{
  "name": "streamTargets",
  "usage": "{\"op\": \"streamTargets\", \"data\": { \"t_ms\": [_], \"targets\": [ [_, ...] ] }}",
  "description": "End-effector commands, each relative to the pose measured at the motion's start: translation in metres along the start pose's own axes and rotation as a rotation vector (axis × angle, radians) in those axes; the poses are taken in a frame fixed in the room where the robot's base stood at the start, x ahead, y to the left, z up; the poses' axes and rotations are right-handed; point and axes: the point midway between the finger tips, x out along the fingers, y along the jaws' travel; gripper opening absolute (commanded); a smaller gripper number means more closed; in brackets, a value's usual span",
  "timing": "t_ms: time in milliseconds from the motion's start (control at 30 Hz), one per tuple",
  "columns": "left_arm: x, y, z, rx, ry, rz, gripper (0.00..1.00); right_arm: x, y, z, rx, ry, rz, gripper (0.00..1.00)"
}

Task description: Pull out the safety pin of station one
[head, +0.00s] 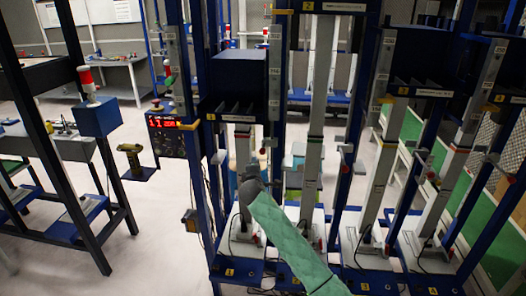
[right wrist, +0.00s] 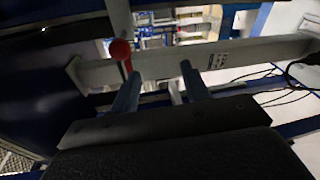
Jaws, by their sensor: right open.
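Station one is the leftmost bay of the blue rack, with a yellow "1" plate (head: 229,272) at its base. A small red knob (head: 262,150) shows there in the head view. My right arm, in a green sleeve, reaches up to this bay and ends in a dark wrist (head: 251,178); its fingers are hard to make out there. In the right wrist view my right gripper (right wrist: 160,72) is open, with nothing between its fingers. A red ball-headed pin (right wrist: 120,50) stands just beyond the left finger, which covers part of its stem; contact cannot be told. My left gripper is out of view.
Blue uprights and pale columns stand close around my right arm. A grey bar (right wrist: 245,56) crosses behind the fingers, with black cables at the right. A display box (head: 167,135) hangs left of station one. A drill (head: 131,157) rests on a small shelf.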

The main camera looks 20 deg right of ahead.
Motion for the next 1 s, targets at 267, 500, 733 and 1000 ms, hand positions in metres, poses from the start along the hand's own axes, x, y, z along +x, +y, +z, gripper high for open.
{"op": "streamTargets", "data": {
  "t_ms": [267,500,733,1000],
  "targets": [
    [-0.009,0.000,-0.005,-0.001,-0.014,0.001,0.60,-0.013,0.033,0.017,-0.581,-0.122,0.077,0.46],
    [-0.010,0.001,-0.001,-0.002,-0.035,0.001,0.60,-0.015,0.038,0.024,-0.996,-0.186,0.058,0.46],
    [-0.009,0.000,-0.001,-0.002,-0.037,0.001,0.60,-0.013,0.038,0.024,-1.149,-0.191,0.042,0.46],
    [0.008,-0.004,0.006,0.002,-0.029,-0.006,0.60,0.013,0.044,0.028,-1.156,-0.192,0.040,0.46]
  ]
}}
